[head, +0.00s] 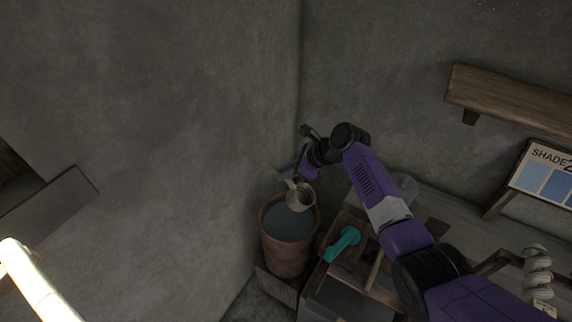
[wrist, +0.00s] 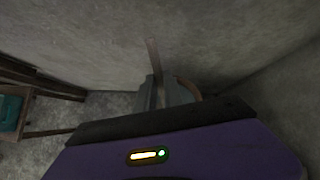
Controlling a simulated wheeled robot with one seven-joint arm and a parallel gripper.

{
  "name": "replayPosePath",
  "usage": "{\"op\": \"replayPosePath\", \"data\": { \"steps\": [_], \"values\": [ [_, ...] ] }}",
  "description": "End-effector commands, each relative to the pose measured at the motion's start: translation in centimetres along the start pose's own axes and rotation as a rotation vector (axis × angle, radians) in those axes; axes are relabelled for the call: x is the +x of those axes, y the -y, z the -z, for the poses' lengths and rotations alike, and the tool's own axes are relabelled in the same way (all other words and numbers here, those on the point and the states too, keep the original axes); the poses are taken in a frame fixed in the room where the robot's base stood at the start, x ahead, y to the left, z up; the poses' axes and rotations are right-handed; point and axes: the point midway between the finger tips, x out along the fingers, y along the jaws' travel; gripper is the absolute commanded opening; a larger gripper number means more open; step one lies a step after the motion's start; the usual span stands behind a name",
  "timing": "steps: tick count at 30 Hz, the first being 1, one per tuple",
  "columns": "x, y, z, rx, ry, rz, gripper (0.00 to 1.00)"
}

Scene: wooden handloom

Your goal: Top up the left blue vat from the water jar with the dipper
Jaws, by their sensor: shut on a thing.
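A brown clay jar (head: 268,252) with grey-blue water in it stands in the corner in the head view. The dipper (head: 300,198), a small pale metal cup, hangs over the far right part of the jar's mouth. It looks slightly tilted; I cannot tell whether it holds water. My gripper (head: 287,174) is above and behind the cup, shut on the dipper's handle. In the wrist view my gripper's fingers (wrist: 162,93) close around the thin brown handle (wrist: 153,55). A curved brown edge beside them may be the jar's rim. I cannot make out the left blue vat in either view.
Walls meet close behind the jar. A wooden frame with a teal item (head: 343,243) stands right of the jar, under my arm. A grey bench, a wooden shelf (head: 510,97) and a blue shade card (head: 546,178) are further right. A twisted pale skein (head: 538,272) is at lower right.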

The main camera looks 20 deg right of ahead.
Motion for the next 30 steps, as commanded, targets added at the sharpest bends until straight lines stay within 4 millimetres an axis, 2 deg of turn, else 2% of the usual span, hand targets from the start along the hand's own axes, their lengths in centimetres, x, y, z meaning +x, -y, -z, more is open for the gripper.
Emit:
{"op": "replayPosePath", "data": {
  "steps": [30],
  "values": [
    [7.3, -0.4, 6.5, 0.001, 0.000, 0.000, 0.00]
  ]
}}
